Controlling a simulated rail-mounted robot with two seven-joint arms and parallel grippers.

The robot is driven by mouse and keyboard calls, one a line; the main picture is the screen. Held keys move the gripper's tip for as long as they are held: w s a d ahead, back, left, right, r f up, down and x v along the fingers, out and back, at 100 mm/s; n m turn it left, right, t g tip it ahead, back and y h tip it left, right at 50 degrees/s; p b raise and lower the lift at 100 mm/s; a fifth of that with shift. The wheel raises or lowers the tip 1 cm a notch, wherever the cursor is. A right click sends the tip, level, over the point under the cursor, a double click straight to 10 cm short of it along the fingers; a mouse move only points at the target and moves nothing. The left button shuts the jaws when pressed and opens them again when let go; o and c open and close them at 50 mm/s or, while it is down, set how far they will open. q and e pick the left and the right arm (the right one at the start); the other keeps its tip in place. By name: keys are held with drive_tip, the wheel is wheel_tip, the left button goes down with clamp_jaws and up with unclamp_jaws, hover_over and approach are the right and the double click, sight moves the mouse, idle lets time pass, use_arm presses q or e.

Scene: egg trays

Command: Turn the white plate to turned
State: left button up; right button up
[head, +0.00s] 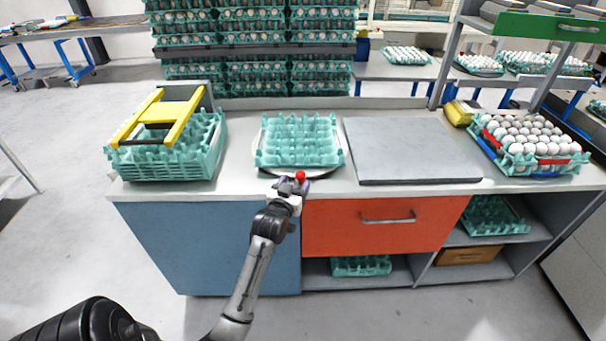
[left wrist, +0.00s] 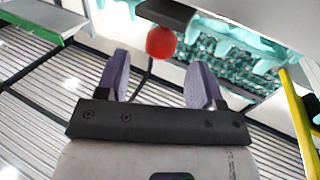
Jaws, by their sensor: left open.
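The round white plate (head: 328,171) lies on the counter under an empty teal egg tray (head: 298,142). Most of its top is hidden by the tray. A red ball knob (head: 300,175) sits at its front edge, on a dark tab that shows in the left wrist view. My left gripper (head: 291,184) is at the counter's front edge, close to the knob. In the left wrist view the knob (left wrist: 161,42) appears just beyond and between the two open purple fingers (left wrist: 158,72); I cannot tell whether they touch it. My right gripper is not in view.
Left of the plate stand stacked teal trays (head: 165,160) with a yellow frame (head: 160,115) on top. A grey slab (head: 410,150) lies right of it, and a tray of white eggs (head: 530,140) at the far right. Tall egg stacks (head: 255,50) stand behind.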

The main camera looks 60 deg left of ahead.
use_arm(q)
drive_tip(key=b+x, duration=0.1)
drive_tip(key=x, duration=0.5)
drive_tip(key=shift+w+a, duration=0.15)
drive_tip(key=shift+w, duration=0.05)
clamp_jaws()
idle(0.5)
